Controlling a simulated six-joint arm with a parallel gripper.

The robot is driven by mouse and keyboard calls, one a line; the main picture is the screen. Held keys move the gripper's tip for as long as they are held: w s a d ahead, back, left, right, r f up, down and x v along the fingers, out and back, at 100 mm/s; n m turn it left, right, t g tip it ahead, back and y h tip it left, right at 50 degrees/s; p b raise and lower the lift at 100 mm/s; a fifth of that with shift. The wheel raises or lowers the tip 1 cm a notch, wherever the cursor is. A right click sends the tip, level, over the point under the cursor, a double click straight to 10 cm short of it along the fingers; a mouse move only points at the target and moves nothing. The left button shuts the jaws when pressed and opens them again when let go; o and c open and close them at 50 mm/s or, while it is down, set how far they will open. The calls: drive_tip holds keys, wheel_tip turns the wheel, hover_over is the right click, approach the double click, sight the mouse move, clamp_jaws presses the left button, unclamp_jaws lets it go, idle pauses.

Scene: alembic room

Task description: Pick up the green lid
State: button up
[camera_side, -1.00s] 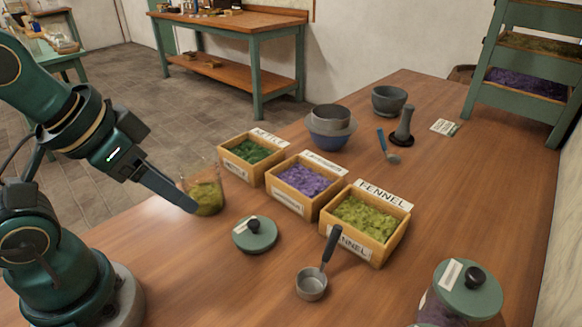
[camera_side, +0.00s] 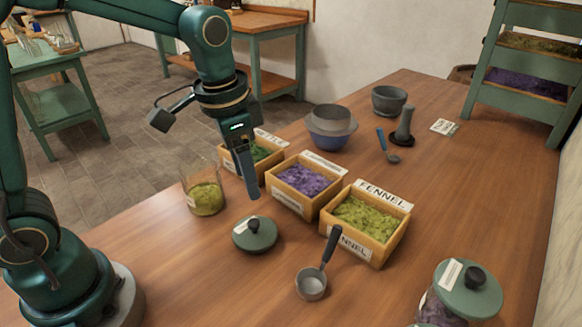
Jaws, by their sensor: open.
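A green lid (camera_side: 255,236) with a black knob and a small pale label lies flat on the wooden table, left of the fennel box. My gripper (camera_side: 253,195) points down above and behind the lid, apart from it. It is open and holds nothing; one finger hides the other from this side. A second green lid (camera_side: 468,288) with a black knob sits on a glass jar at the lower right. An open glass jar (camera_side: 205,198) with green herb in it stands behind and left of the loose lid.
Wooden boxes of green herb (camera_side: 262,150), lavender-coloured herb (camera_side: 305,180) and fennel (camera_side: 367,221) stand in a row close behind and right of the loose lid. A metal scoop (camera_side: 312,283) lies in front right. The table's front left is clear.

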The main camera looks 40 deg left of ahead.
drive_tip(key=g, duration=0.1)
hover_over(253, 222)
wheel_tip(253, 222, down, 4)
drive_tip(key=shift+w+f, duration=0.1)
drive_tip(key=shift+f+g, duration=0.3)
drive_tip(key=shift+f, duration=2.4)
clamp_jaws()
